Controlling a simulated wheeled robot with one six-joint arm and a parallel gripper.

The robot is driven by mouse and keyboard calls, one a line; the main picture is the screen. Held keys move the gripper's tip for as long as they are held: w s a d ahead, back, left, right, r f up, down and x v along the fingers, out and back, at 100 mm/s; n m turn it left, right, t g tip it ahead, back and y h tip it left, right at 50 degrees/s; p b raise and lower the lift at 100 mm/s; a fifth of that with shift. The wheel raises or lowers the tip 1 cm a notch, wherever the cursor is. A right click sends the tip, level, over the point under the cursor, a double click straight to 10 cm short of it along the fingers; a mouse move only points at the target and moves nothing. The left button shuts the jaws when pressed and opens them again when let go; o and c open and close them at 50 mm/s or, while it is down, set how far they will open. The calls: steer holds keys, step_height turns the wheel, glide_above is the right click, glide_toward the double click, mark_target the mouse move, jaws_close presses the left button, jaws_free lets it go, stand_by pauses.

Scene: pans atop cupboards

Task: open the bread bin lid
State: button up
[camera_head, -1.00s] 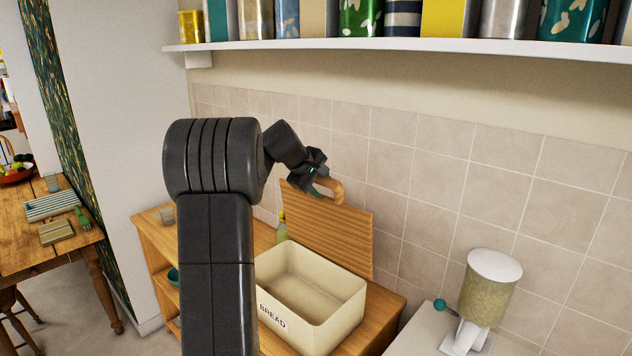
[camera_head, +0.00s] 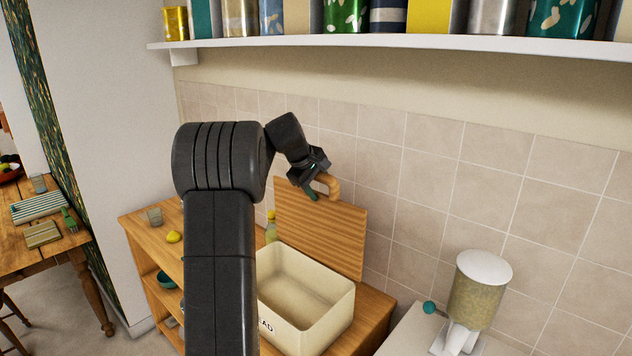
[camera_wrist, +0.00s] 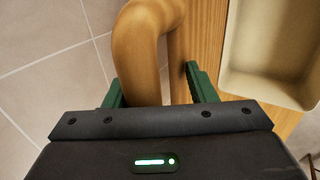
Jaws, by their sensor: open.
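The cream bread bin (camera_head: 335,325) stands on the wooden cupboard top, and its inside is in view and looks empty. Its wooden lid (camera_head: 320,235) stands raised, roughly upright, behind the bin near the tiled wall. A curved wooden handle (camera_head: 331,185) is at the lid's upper edge. My gripper (camera_head: 312,190) is open at the handle. In the wrist view, the green fingers of my gripper (camera_wrist: 155,85) are on either side of the handle (camera_wrist: 145,50), with a gap beside the right finger. The bin (camera_wrist: 270,88) shows at upper right there.
A lemon (camera_head: 174,237), a glass (camera_head: 154,216) and a yellow-topped bottle (camera_head: 271,230) stand on the cupboard top. A shelf of canisters (camera_head: 400,41) runs above. A cylindrical container (camera_head: 478,290) stands at right. My arm hides part of the cupboard.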

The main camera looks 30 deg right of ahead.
steer(key=shift+w+a+r, duration=0.1)
steer(key=shift+r, duration=0.15)
steer(key=shift+a+r, duration=0.1)
steer(key=shift+r, duration=0.1)
steer(key=b+v, duration=0.2)
steer(key=v, duration=1.1)
steer(key=shift+a, duration=0.1)
steer(key=p+x, duration=0.2)
steer(key=x, duration=1)
steer(key=shift+f, duration=0.1)
steer(key=shift+w+d+f, duration=0.15)
steer(key=shift+d+f, duration=0.3)
steer(key=shift+a, duration=0.1)
